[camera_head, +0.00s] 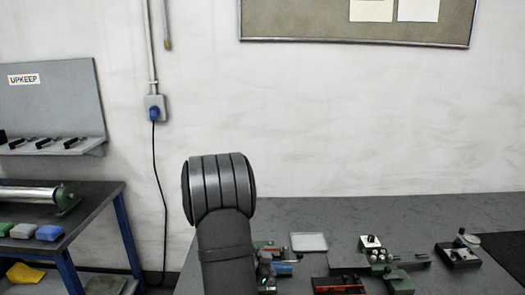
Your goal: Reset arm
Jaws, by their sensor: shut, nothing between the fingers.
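My arm (226,250) rises from the bottom edge of the head camera view, just left of the middle. It is dark grey and ends on top in a thick, ribbed, rounded joint, which stands out against the white wall. My gripper does not show; neither its fingers nor anything near them can be seen. The arm hides part of the left side of the dark grey workbench (400,212) behind it.
On the bench are a pale flat tray (309,242), green and dark fixtures (381,254) and a small black device (458,254) at right. A second bench (95,194) with a metal roller (27,195) stands left. The bench's back strip is clear.

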